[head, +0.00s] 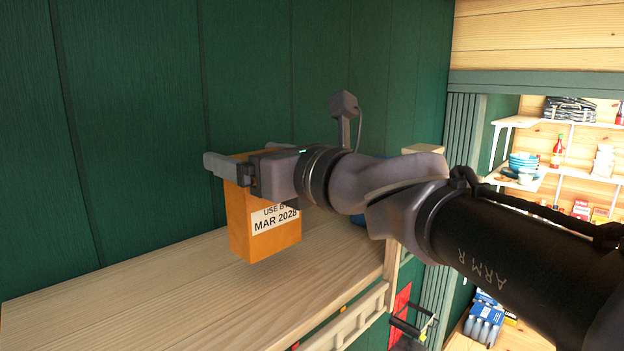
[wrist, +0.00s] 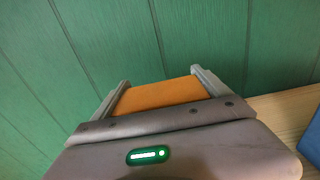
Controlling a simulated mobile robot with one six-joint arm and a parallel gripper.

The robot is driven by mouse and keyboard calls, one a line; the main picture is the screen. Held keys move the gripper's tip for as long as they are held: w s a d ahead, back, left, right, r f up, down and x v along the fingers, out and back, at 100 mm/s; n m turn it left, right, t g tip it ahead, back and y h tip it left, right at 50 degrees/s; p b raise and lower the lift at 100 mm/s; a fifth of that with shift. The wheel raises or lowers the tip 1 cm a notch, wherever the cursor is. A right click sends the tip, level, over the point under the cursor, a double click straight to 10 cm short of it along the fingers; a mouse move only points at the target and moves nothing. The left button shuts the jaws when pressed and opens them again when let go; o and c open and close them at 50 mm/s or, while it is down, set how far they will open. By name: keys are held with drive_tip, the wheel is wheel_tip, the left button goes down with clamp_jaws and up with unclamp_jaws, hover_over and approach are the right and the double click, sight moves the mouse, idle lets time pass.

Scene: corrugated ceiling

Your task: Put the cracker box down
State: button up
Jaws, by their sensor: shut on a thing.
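The cracker box is an orange box (head: 249,222) with a white label reading "USE BY MAR 2028". It is upright over the pale wooden shelf top (head: 150,295), near the green wall. My gripper (head: 240,168) is shut on its upper part, reaching in from the right. In the wrist view the orange top of the box (wrist: 160,95) lies between the two grey fingers of my gripper (wrist: 159,79). I cannot tell whether the bottom of the box touches the wood or hangs just above it.
A green plank wall (head: 130,130) stands close behind the box. The shelf top is bare to the left. A blue object (wrist: 308,138) stands at the right, mostly hidden behind my arm in the head view. Stocked shelves (head: 560,170) are farther off at the right.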

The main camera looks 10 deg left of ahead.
sight(258, 228)
drive_tip(key=shift+w+a, duration=0.4)
drive_tip(key=shift+a, duration=0.35)
wheel_tip(258, 228, down, 4)
drive_tip(key=b, duration=0.2)
drive_tip(key=shift+d+r+b, duration=0.1)
drive_tip(key=shift+r+b, duration=0.15)
drive_tip(key=shift+b, duration=0.15)
drive_tip(key=o, duration=1.7)
drive_tip(key=shift+f, duration=0.1)
drive_tip(key=shift+o, duration=1.1)
drive_tip(key=shift+s+d, duration=0.2)
drive_tip(key=b+v, duration=0.2)
drive_tip(key=v, duration=1)
drive_tip(key=shift+r, duration=0.25)
drive_tip(key=shift+f, duration=0.1)
